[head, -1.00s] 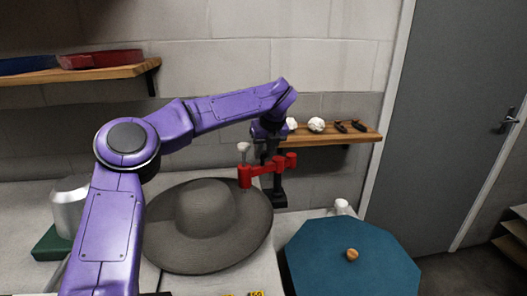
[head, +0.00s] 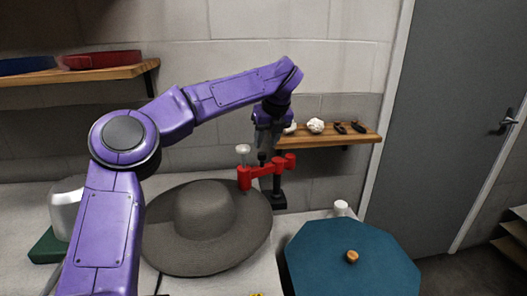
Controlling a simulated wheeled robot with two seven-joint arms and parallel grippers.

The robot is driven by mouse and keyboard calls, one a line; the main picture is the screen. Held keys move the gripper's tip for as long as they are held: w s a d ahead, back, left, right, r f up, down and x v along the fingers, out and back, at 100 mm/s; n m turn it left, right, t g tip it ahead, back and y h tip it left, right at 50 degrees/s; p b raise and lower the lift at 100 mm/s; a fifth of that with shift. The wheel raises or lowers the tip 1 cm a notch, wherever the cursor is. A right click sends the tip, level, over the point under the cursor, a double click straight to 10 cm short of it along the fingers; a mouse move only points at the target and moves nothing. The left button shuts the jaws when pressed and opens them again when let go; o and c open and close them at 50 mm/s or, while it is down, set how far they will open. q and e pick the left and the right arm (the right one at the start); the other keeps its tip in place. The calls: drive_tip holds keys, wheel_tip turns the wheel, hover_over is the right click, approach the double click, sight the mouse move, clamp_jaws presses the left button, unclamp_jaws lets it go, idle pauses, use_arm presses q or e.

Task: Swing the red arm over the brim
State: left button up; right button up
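The red arm (head: 266,171) is a jointed bar on a dark upright post (head: 277,190) behind the hat. Its left end, topped by a pale knob (head: 243,150), reaches over the far right part of the brim. A gap between that end and the brim cannot be judged. The grey wide-brimmed hat (head: 205,212) lies crown up on the table. My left gripper (head: 266,146) points down just above the red arm, near a small black knob (head: 262,157). Its fingertips are small and dark, so its opening is unclear. My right gripper is out of view.
A teal octagonal table (head: 335,262) with a small wooden knob stands at the right. A wall shelf (head: 345,135) with small items is behind the post. A silver object (head: 66,207) on a green base (head: 48,246) stands left, partly behind my arm.

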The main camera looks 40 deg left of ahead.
use_arm(q)
drive_tip(key=v, duration=0.5)
drive_tip(key=shift+f, duration=0.15)
